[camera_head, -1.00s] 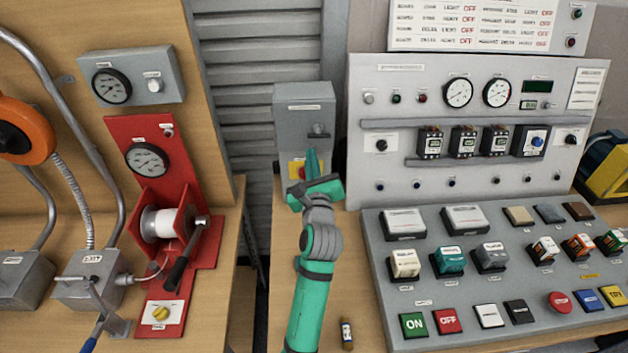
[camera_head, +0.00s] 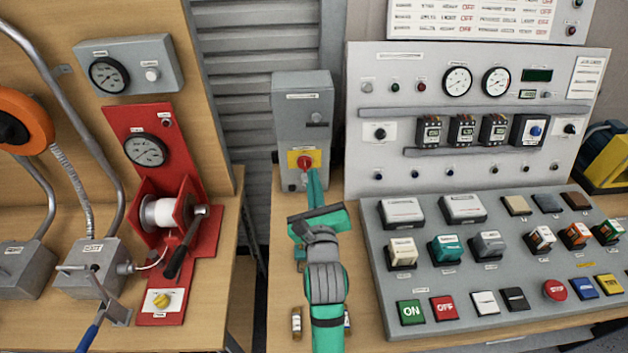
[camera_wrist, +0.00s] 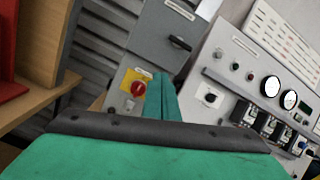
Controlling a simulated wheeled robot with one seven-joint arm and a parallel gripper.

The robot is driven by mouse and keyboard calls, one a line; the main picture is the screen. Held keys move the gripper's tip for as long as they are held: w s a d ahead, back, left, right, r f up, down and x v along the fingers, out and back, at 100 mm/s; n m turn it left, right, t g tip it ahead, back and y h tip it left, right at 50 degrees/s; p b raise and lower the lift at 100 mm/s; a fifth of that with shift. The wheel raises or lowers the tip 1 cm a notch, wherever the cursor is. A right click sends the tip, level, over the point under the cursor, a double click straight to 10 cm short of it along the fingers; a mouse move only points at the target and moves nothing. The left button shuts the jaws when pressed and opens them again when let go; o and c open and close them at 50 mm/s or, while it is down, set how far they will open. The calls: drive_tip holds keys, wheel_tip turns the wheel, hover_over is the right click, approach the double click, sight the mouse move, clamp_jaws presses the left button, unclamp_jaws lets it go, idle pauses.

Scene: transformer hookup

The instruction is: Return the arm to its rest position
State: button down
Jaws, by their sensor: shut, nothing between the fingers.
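My green and grey arm reaches up from the bottom middle of the head view. My gripper (camera_head: 314,180) is shut and empty, its green fingers pressed together and pointing away from me. In the head view its tips overlap the lower part of a grey switch box (camera_head: 302,110) with a red knob on a yellow plate (camera_head: 305,160). The wrist view shows the closed fingers (camera_wrist: 160,92) just right of the red knob (camera_wrist: 138,89). I cannot tell how far the fingertips are from the box.
A sloped grey button console (camera_head: 380,285) and an upright meter panel (camera_head: 360,210) stand right of my arm. A red winch stand (camera_head: 205,240) is on the left bench. A gap separates the benches. Small cylinders (camera_head: 297,322) lie by my forearm.

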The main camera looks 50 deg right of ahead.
idle(0.6)
drive_tip(key=s+a+f+n+t+y, duration=0.1)
drive_tip(key=s+a+f+n+y, duration=0.3)
drive_tip(key=a+f+n, duration=0.55)
drive_tip(key=s+a+f+n+t+y, duration=0.25)
drive_tip(key=a+f+n+y, duration=0.2)
drive_tip(key=a+n, duration=0.95)
drive_tip(key=s+a+f+n+g+y, duration=0.1)
drive_tip(key=s+a+f+n+y, duration=0.1)
drive_tip(key=s+a+n, duration=0.6)
drive_tip(key=s+a+f+n+g+y, duration=0.1)
drive_tip(key=s+a+f+n, duration=0.1)
drive_tip(key=s+a+n, duration=0.6)
drive_tip(key=s+a, duration=0.1)
drive_tip(key=s, duration=0.2)
drive_tip(key=shift+f+n+y, duration=0.25)
drive_tip(key=shift+n+y, duration=0.1)
